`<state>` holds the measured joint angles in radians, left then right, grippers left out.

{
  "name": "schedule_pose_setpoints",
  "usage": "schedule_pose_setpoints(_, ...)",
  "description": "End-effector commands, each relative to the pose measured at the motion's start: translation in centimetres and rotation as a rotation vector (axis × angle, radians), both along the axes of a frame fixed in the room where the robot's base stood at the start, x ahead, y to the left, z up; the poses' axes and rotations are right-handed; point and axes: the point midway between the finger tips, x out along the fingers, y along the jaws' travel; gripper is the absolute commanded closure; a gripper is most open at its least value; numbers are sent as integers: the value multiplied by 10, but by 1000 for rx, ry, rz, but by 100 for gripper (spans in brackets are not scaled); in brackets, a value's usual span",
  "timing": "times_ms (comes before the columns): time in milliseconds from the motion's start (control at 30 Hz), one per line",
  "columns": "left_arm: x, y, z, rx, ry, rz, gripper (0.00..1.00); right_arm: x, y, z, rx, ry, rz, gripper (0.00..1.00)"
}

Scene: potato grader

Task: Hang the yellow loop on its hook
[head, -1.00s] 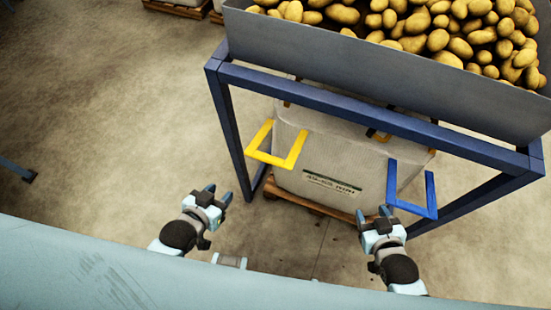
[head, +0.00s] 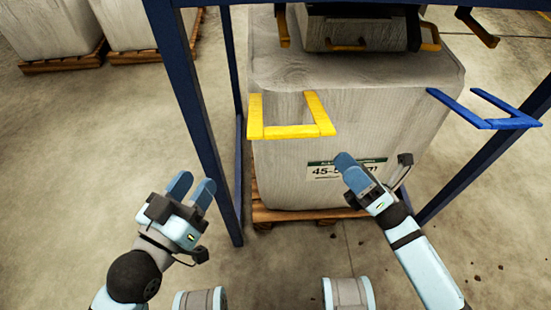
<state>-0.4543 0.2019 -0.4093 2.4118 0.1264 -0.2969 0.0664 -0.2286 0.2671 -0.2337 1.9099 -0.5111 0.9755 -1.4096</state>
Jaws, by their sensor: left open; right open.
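The yellow loop (head: 290,131) is a square-cornered U strap at the bag's upper left edge, its closed bar toward me. My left gripper (head: 192,187) is open and empty, left of the loop and nearer to me. My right gripper (head: 352,172) is open and empty, below and right of the loop, in front of the bag's label; its fingers nearly overlap in this view. Neither gripper touches the loop. Dark hook-like brackets with orange-brown parts hang under the frame, one at the left (head: 283,25) and one at the right (head: 478,27). I cannot tell which is the yellow loop's.
A blue loop (head: 488,123) sticks out at the bag's right. The pale bulk bag (head: 290,175) stands on a wooden pallet (head: 262,214) between blue frame posts (head: 190,110). More bags (head: 140,22) stand at the far left. The floor at left is open.

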Motion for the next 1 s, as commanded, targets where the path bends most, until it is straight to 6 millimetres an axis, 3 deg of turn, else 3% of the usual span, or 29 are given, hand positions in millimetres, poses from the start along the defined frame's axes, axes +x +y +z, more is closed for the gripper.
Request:
schedule_pose_setpoints(33,-1,-1,-10,-10,-13,-6,57,-2,1,-15,-19,-56,0,46)
schedule_pose_setpoints(267,-4,-3,-7,-27,-30,-17,57,-5,7,-13,-52,-163,-1,46)
schedule_pose_setpoints(800,-3,-4,-17,-12,1,-26,57,20,79,56,-51,-163,-1,46)
schedule_pose_setpoints(1000,-3,-4,-19,-8,9,-29,57,25,96,71,-52,-159,-2,46)
